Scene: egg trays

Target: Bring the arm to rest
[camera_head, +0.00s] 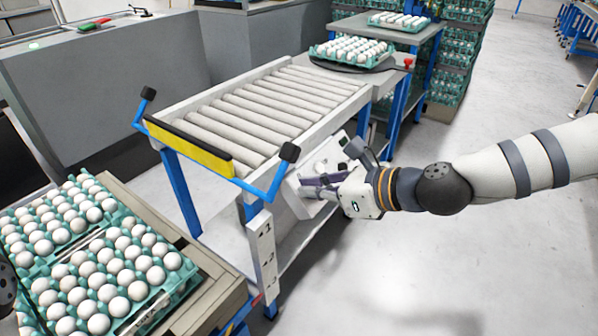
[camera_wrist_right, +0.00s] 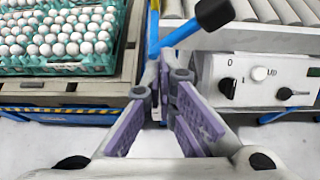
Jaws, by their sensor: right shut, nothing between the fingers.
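My right arm comes in from the right in the head view. Its gripper (camera_head: 318,188) is beside the right side of the roller conveyor (camera_head: 345,92), in front of a light control box (camera_head: 335,150) below the rollers. The wrist view shows the purple-padded fingers of my right gripper (camera_wrist_right: 163,100) with nothing between them; the gripper is shut and empty. In that view the control box (camera_wrist_right: 262,84) with black knobs is on the right. My left gripper does not show; only a dark arm part is at the left edge of the head view.
Trays of white eggs (camera_head: 105,270) lie on a bench at lower left. Another egg tray (camera_head: 350,55) sits beyond the rollers. A blue frame with black end caps (camera_head: 289,151) sticks out near my right gripper. The floor (camera_head: 480,250) at right is clear.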

